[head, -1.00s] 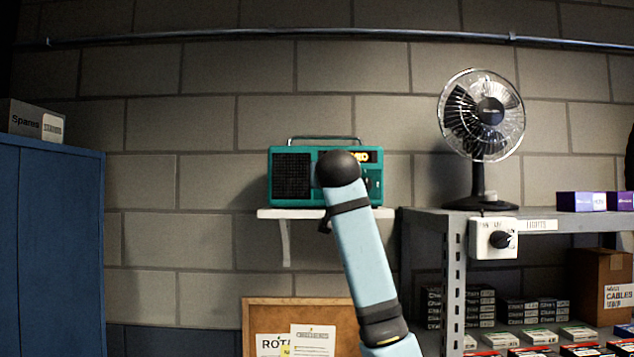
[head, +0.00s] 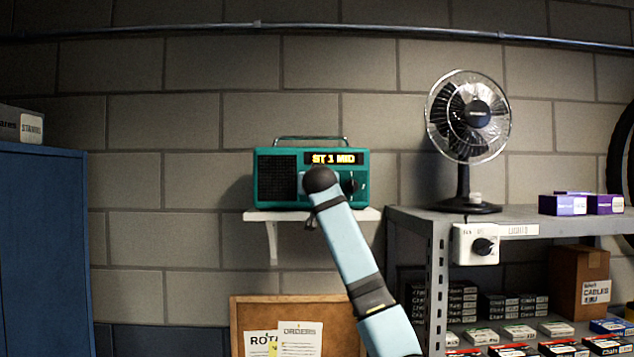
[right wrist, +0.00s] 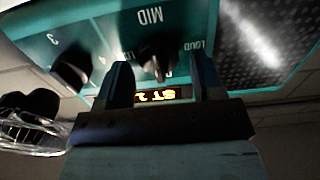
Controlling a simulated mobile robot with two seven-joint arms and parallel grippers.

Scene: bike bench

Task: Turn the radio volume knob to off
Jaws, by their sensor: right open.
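The teal radio (head: 278,178) stands on a small white wall shelf. In the right wrist view the radio appears upside down. The dark volume knob (right wrist: 152,50), with MID and LOUD labels near it, lies between the fingers of my open right gripper (right wrist: 160,66). I cannot tell whether a finger touches it. A second dark knob (right wrist: 70,72), near a "3", is left of the fingers. My left gripper is out of view.
The white shelf (head: 258,215) is narrow. A desk fan (head: 468,118) stands on the metal rack to the right, above a switch box (head: 476,244). A corkboard (head: 242,318) hangs below, and a blue cabinet (head: 45,250) stands left. Wall space beside the radio is clear.

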